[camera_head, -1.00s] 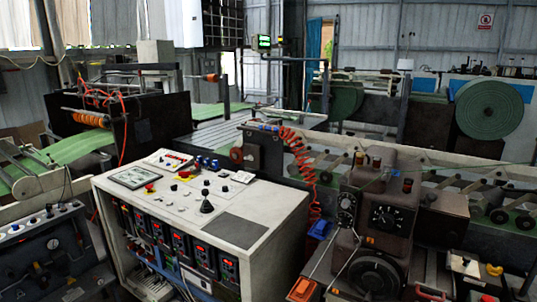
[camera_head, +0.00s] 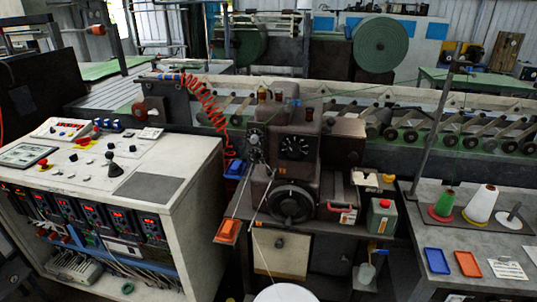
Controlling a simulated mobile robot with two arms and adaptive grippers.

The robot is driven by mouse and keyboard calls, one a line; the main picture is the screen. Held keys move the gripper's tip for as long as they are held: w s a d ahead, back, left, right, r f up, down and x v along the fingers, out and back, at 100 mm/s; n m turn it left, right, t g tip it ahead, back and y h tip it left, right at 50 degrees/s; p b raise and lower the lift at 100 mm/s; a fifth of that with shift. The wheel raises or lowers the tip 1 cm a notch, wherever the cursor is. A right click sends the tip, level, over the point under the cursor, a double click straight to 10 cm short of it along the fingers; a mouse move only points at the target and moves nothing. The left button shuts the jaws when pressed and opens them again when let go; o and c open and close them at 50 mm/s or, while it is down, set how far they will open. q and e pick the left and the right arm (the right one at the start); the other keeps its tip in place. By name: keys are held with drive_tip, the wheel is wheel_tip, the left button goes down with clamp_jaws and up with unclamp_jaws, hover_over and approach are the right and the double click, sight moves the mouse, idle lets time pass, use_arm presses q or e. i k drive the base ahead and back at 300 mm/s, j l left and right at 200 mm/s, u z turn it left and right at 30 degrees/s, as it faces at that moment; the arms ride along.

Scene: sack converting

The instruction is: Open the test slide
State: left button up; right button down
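No part in view is plainly marked as the test slide, so I cannot tell which one it is. A dark brown machine (camera_head: 290,165) with dials and a round handwheel (camera_head: 291,204) stands on a bench in the middle. A red handle (camera_head: 342,208) shows at the right of its base, and an orange block (camera_head: 228,230) sits at the bench's left front corner. A pale panel (camera_head: 281,254) is below the bench top. Neither of my grippers is in view.
A control cabinet (camera_head: 185,180) with knobs and red displays stands at left. A grey table (camera_head: 480,240) at right holds thread cones (camera_head: 482,203), a blue tray (camera_head: 437,261) and an orange tray (camera_head: 467,264). A green canister (camera_head: 381,216) stands on the bench. A roller line runs behind.

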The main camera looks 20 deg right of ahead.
sight(339, 191)
drive_tip(key=l+z, duration=0.1)
drive_tip(key=z, duration=0.8)
drive_tip(key=i+l+z, duration=0.1)
drive_tip(key=z, duration=0.3)
